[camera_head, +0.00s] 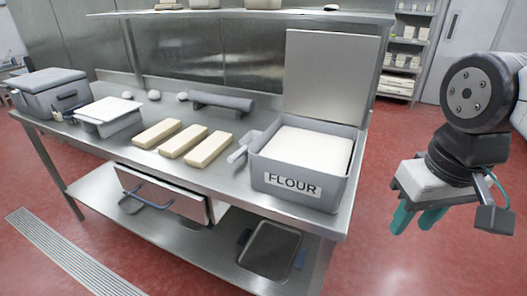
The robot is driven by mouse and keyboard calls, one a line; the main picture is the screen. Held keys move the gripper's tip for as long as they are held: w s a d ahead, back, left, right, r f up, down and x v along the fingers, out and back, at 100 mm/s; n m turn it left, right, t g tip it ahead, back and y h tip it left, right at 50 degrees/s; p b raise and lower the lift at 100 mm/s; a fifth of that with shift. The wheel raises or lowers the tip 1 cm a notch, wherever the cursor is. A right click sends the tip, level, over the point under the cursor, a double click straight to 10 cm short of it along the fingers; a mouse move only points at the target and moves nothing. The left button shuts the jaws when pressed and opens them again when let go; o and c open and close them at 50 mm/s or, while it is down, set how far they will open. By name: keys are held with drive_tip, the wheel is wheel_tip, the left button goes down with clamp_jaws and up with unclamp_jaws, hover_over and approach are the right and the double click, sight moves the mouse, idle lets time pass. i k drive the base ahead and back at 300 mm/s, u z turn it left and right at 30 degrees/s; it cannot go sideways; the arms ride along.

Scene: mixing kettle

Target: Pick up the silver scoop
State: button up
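A silver-grey scoop (243,146) shows at the left side of the flour bin, on the steel table. It looks tilted, and its far end sits close against the bin's wall. I cannot tell whether it lies on the table or rests on the bin. My gripper (414,225) hangs at the right of the view, clear of the table's right edge and well away from the scoop. Its two teal fingers point down and stand apart with nothing between them.
The grey flour bin (256,178) is full of white flour, with its lid (330,75) raised behind. Three pale yellow bars (182,141), a grey roller (222,102) and lidded containers (50,92) stand to the left. An upper shelf (240,14) overhangs the table's back. A drawer (160,193) is below.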

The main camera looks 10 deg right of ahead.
sight(251, 137)
drive_tip(key=z, duration=0.5)
drive_tip(key=i, duration=0.7)
drive_tip(key=u, duration=1.25)
